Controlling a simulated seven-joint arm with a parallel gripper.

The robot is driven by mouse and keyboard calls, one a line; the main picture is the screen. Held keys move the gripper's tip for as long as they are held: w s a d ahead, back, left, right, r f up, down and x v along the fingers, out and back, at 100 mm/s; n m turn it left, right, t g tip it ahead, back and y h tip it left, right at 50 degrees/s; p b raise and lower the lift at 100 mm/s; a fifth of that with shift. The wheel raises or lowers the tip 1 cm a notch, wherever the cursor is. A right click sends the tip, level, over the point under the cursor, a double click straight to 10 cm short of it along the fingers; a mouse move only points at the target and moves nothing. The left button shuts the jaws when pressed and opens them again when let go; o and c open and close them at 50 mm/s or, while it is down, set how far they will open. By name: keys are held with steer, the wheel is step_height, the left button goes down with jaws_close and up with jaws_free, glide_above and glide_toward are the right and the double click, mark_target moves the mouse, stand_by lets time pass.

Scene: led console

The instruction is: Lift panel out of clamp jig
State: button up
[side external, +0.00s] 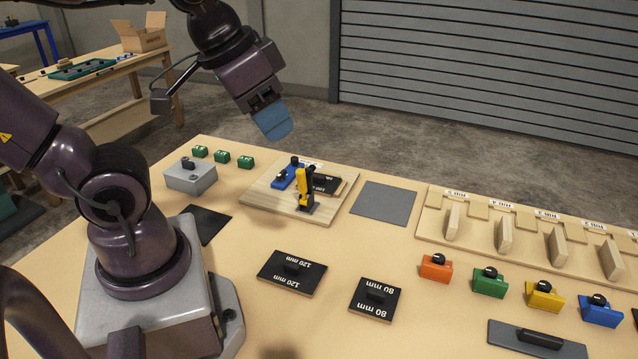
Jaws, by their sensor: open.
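The clamp jig is a light wooden board (262,194) near the back of the table, with a blue block (284,178) and a yellow clamp (305,188) on it. A dark panel (327,184) with white lettering sits on the jig just right of the yellow clamp, partly hidden by it. Whether the clamp presses on the panel cannot be told. My gripper (272,118) has blue fingers and hangs in the air above and behind the jig. It is open and touches nothing. The gap between its fingers is hard to see from this side.
Two black panels, marked 120 mm (292,272) and 80 mm (375,300), lie in front of the jig. A grey mat (384,204) lies right of it. A grey box (190,178) and green blocks (221,157) stand left. A wooden rack (477,243) and coloured blocks (489,282) fill the right.

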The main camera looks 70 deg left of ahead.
steer(key=w+a+f+n+g, duration=0.2)
steer(key=w+a+f+g, duration=0.1)
steer(key=w+a, duration=0.2)
steer(key=m+g, duration=0.2)
steer(key=m, duration=1)
glide_above(319, 176)
steer(key=f, duration=2.3)
steer(key=shift+s+a+f, duration=0.25)
steer(key=shift+s, duration=0.1)
steer(key=shift+w+d+f, duration=0.1)
steer(key=shift+w+f, duration=0.1)
steer(key=shift+f, duration=1.15)
steer(key=shift+w+d+f, duration=0.1)
steer(key=shift+w+f, duration=0.1)
steer(key=shift+f, duration=1.1)
jaws_close()
